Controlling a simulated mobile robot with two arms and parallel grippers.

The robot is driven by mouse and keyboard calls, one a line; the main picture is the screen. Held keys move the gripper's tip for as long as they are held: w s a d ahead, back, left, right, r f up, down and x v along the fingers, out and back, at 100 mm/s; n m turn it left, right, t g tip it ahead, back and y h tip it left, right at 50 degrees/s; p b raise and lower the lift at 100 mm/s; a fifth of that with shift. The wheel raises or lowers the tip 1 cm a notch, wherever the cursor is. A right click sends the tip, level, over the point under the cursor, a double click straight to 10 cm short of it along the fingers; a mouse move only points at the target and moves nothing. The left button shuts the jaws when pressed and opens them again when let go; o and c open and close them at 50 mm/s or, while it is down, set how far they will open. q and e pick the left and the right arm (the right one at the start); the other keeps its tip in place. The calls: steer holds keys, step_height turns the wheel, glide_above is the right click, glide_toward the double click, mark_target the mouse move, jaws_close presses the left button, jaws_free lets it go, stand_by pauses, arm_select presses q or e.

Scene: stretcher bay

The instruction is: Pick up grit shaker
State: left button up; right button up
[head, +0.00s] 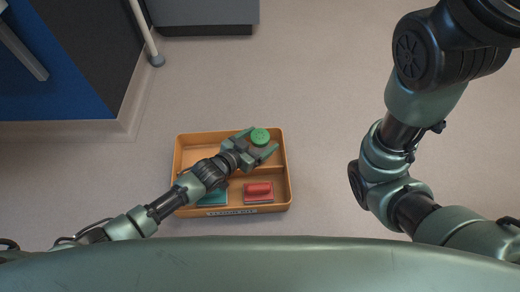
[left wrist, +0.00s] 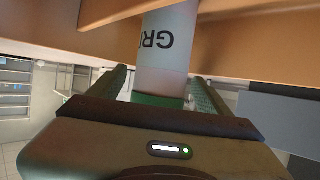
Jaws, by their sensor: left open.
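The grit shaker stands in the back part of an orange tray (head: 190,141), its round green lid (head: 260,136) showing from above. In the left wrist view its pale body with the letters "GRI" (left wrist: 163,40) and green lid (left wrist: 158,100) appear upside down. My left gripper (head: 264,142) is open, with one finger on each side of the shaker's lid end. In the left wrist view the fingers (left wrist: 158,82) flank it, with a gap visible at least on the left. My right gripper is out of view; only my right arm shows.
A red-handled block (head: 258,190) lies in the front right compartment. A teal item (head: 213,197) beside it is partly under my left arm. A blue-sided unit (head: 60,75) and a grey cabinet (head: 208,12) stand farther back. The floor right of the tray is clear.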

arm_select(q)
steer(key=shift+d, duration=0.1)
steer(key=shift+c, duration=0.3)
steer(key=shift+r, duration=0.1)
jaws_close()
